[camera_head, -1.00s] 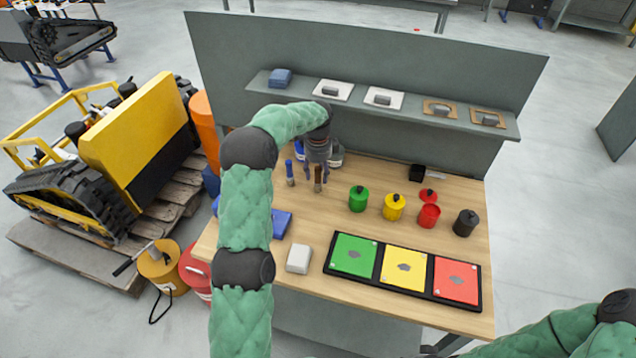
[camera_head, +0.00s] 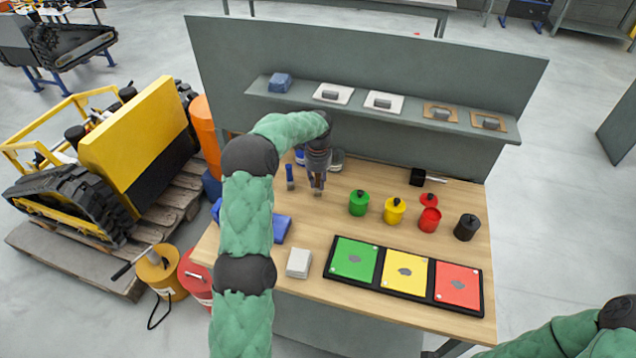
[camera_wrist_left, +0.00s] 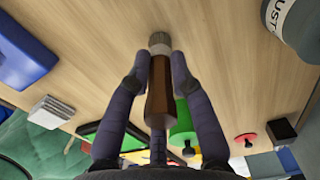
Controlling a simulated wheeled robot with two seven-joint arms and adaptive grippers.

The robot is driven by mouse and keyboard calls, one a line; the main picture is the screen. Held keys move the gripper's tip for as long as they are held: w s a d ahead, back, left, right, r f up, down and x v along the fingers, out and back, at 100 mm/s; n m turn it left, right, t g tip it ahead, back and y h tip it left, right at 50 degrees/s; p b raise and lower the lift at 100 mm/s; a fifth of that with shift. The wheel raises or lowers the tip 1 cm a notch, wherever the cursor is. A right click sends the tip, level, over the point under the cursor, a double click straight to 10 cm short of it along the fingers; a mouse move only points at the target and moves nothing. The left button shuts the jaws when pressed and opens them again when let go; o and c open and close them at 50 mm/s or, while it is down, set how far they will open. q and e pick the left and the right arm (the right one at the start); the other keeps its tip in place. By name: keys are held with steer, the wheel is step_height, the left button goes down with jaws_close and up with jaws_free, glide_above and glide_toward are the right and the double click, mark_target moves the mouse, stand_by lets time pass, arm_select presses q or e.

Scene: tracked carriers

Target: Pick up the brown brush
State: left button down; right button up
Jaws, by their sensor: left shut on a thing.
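The brown brush (camera_wrist_left: 159,95) is upright between the fingers of my left gripper (camera_wrist_left: 160,75) in the left wrist view, its brown handle clasped and its pale bristle end towards the wooden table. In the head view my left gripper (camera_head: 317,183) is shut on the brush over the back left of the table; the brush (camera_head: 318,191) is mostly hidden by the fingers. I cannot tell whether the bristles touch the table. My right gripper is not in view; only part of my right arm shows at the lower right.
A blue brush (camera_head: 290,177) stands just left of the gripper. Green (camera_head: 359,204), yellow (camera_head: 394,210), red (camera_head: 429,220) and black (camera_head: 466,228) canisters stand to the right. A tray of coloured cards (camera_head: 325,272) and a white block (camera_head: 299,263) lie in front. A shelf (camera_head: 375,108) runs behind.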

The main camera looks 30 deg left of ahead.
arm_select(q)
steer(key=shift+r, duration=0.45)
step_height(320, 180, up, 2)
steer(key=shift+r+p, duration=0.2)
steer(key=shift+p, duration=0.5)
steer(key=s+d+r+p, duration=0.1)
steer(key=s+d+r, duration=0.1)
steer(key=s+r, duration=0.3)
steer(key=s+d+r+p, duration=0.1)
steer(key=s+d+r, duration=0.2)
steer(key=s, duration=0.4)
steer(key=shift+s+d+r+p, duration=0.35)
steer(key=shift+s+r, duration=0.05)
steer(key=shift+r, duration=0.45)
